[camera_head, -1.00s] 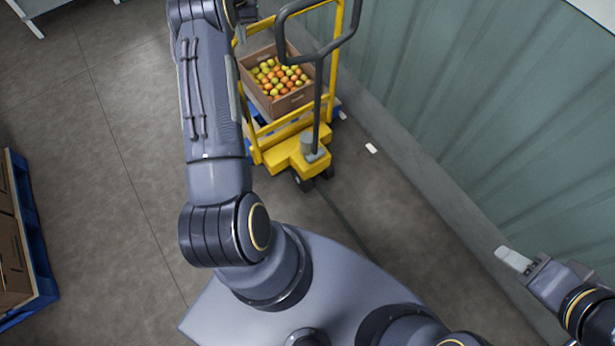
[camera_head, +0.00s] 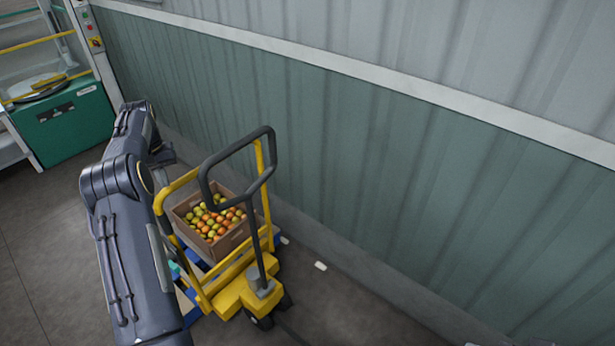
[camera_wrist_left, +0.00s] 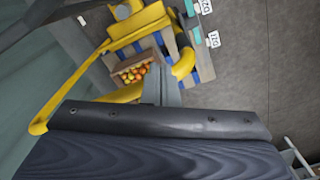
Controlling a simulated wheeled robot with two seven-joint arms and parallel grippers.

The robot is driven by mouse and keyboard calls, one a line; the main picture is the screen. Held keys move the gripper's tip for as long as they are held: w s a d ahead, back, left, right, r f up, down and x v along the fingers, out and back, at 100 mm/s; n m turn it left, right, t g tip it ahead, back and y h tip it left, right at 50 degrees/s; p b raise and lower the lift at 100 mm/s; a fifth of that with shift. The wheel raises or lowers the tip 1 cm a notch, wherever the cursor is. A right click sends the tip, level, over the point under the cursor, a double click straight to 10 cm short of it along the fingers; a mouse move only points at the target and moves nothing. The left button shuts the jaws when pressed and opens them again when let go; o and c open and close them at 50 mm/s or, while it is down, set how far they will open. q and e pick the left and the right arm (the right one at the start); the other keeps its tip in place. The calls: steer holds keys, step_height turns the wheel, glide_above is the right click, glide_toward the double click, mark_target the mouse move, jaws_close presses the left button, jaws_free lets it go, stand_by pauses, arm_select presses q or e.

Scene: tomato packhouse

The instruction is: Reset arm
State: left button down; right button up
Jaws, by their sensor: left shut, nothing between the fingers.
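My left arm rises along the left side of the head view and bends at the elbow. My left gripper (camera_head: 163,155) is small and partly hidden past the elbow, near the wall and behind the pallet truck. It is shut and empty. In the left wrist view its grey fingers (camera_wrist_left: 166,88) point towards the truck, with the crate beyond them. Of my right arm only a sliver shows at the bottom right edge of the head view, too little to tell its jaws.
A yellow pallet truck (camera_head: 240,296) with a black handle stands beside my left arm. It carries a brown crate (camera_head: 235,240) of red, orange and green tomatoes. A green corrugated wall (camera_head: 400,180) runs behind. A green cabinet (camera_head: 65,125) stands at the far left. Floor lies open at the left.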

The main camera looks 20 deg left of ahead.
arm_select(q)
steer(key=s+d+r+m+t+h+b, duration=0.1)
steer(key=s+d+r, duration=0.3)
steer(key=d+r, duration=0.15)
steer(key=s+d+r+m+t+b, duration=0.1)
steer(key=s+d+r, duration=0.25)
steer(key=d, duration=0.35)
steer(key=s+d+r+t+h+b, duration=0.1)
steer(key=s+d+r+t, duration=0.15)
steer(key=d+r, duration=0.35)
steer(key=s+d+f+m, duration=0.1)
steer(key=s+d+f, duration=0.2)
steer(key=s+d, duration=0.3)
steer(key=s+d+f+m+h+b, duration=0.1)
steer(key=s+d+f, duration=0.2)
steer(key=s+d, duration=0.3)
steer(key=s+d+f+m+t, duration=0.1)
steer(key=s+d+f, duration=0.2)
steer(key=s+d, duration=0.4)
steer(key=shift+s+m+h, duration=0.3)
steer(key=shift+s+h, duration=0.1)
steer(key=shift+s, duration=0.45)
